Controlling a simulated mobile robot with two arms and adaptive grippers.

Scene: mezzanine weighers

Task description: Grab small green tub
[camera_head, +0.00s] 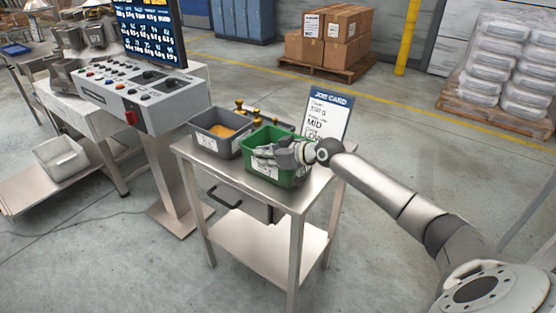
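The small green tub (288,178) stands on the steel table, with a white label low on its front. My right gripper (258,153) comes in from the right and lies across the tub's top, covering part of its rim and opening. I cannot tell whether its fingers are inside the tub or above it, or whether they touch it. The gap between the fingers is too small and overlapped to read. My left gripper is not in view.
The steel table (305,198) also holds a grey tub (231,147) with orange contents, brass weights (240,104) and an upright job card (328,116). A control console (141,92) stands close at left. The floor in front is clear.

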